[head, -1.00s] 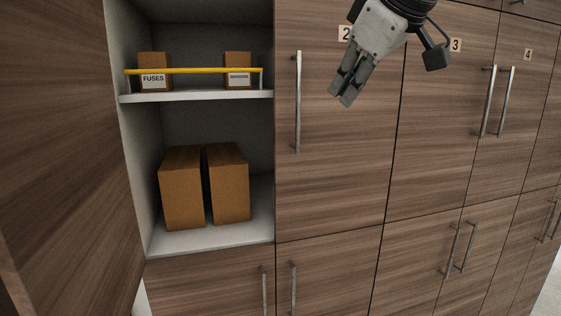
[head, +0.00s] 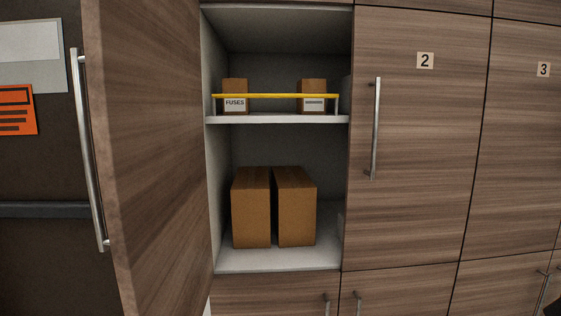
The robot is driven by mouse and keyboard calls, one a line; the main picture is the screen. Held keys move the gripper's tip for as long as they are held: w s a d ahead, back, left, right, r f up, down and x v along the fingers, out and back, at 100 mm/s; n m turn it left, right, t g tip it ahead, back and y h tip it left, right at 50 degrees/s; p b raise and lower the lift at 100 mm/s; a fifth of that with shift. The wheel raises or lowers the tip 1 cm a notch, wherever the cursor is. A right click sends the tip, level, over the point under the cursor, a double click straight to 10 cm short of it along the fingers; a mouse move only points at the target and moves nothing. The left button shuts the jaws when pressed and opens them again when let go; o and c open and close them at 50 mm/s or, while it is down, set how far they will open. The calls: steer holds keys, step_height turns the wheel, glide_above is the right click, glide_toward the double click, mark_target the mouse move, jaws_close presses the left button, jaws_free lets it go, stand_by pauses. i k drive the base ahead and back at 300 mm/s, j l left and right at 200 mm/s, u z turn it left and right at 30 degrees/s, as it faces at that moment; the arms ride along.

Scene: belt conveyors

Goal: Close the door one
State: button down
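The wooden door (head: 155,150) of the leftmost cupboard stands wide open, swung out toward me on the left in the head view. Its long metal handle (head: 89,150) shows on its left side, on the outer face. I take this to be door one; no number on it is visible. The open cupboard (head: 280,150) shows its inside to the right of the door. My gripper is out of the head view.
Two brown boxes (head: 251,208) stand on the cupboard floor; two small boxes sit behind a yellow rail (head: 278,96) on the shelf. Door 2 (head: 430,150) is shut, with a protruding handle (head: 375,130). A dark panel with signs (head: 30,110) is at far left.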

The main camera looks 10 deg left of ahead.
mark_target(142, 58)
steer(key=k+j+u, duration=0.1)
steer(key=j, duration=0.25)
steer(key=k+j+u, duration=0.15)
steer(key=j, duration=0.2)
steer(key=k+j+u, duration=0.1)
steer(key=j, duration=0.25)
steer(key=k+j+u, duration=0.1)
steer(key=j, duration=0.3)
